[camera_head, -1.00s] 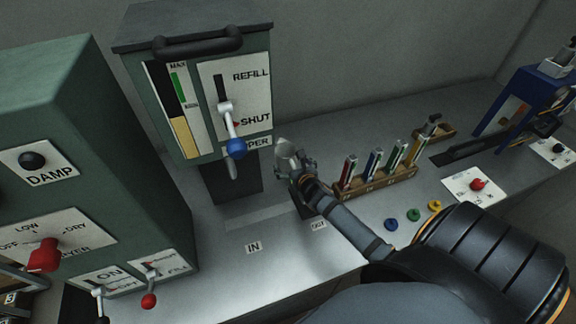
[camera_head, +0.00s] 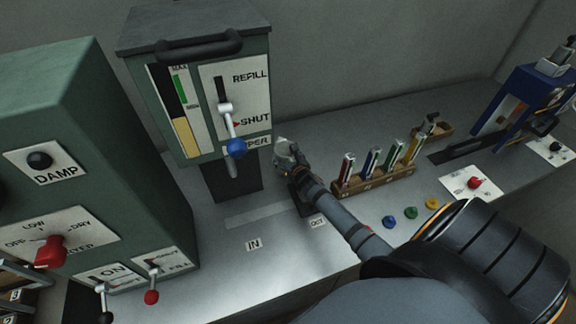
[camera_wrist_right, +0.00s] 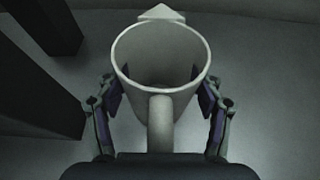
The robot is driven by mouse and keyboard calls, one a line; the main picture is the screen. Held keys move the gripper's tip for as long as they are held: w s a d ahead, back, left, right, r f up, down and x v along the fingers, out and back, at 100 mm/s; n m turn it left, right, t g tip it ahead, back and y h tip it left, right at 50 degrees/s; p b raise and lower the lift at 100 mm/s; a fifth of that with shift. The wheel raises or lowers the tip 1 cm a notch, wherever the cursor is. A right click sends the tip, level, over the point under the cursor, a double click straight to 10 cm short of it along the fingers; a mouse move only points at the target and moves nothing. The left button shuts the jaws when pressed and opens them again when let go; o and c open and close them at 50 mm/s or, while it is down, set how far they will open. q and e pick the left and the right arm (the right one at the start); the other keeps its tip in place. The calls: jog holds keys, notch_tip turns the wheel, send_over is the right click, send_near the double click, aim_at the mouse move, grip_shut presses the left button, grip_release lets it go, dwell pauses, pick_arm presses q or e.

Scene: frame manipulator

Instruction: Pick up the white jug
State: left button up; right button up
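The white jug (camera_head: 284,152) stands near the hopper's right side in the head view, partly hidden by my right gripper (camera_head: 297,170). In the right wrist view the open-topped jug (camera_wrist_right: 160,100) fills the middle, with its handle toward me and its spout at the far side. The fingers of my right gripper (camera_wrist_right: 161,105) lie on both sides of the jug, with the pads against its walls just below the rim. The gripper looks shut on it. My left gripper is not in view.
The green hopper (camera_head: 185,115) with a blue-knobbed lever (camera_head: 236,147) is left of the jug. A green control cabinet (camera_head: 120,170) fills the left. The counter front near the IN label (camera_head: 253,244) is clear.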

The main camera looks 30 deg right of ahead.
jog(key=c, duration=0.4)
jog(key=shift+c, duration=0.2)
jog(key=shift+r, duration=0.1)
jog(key=shift+r, duration=0.3)
notch_tip(320, 180, up, 3)
jog(key=shift+f+p, duration=0.1)
jog(key=shift+p, duration=0.2)
jog(key=s+r, duration=0.1)
jog(key=r, duration=0.1)
jog(key=s+a+r, duration=0.1)
jog(key=s+r, duration=0.1)
jog(key=shift+s+a+b, duration=0.2)
jog(key=shift+s+b, duration=0.05)
jog(key=shift+b, duration=0.05)
jog(key=a+r+b+v, duration=0.1)
jog(key=v, duration=1)
jog(key=shift+w+b, duration=0.15)
jog(key=shift+b, duration=0.15)
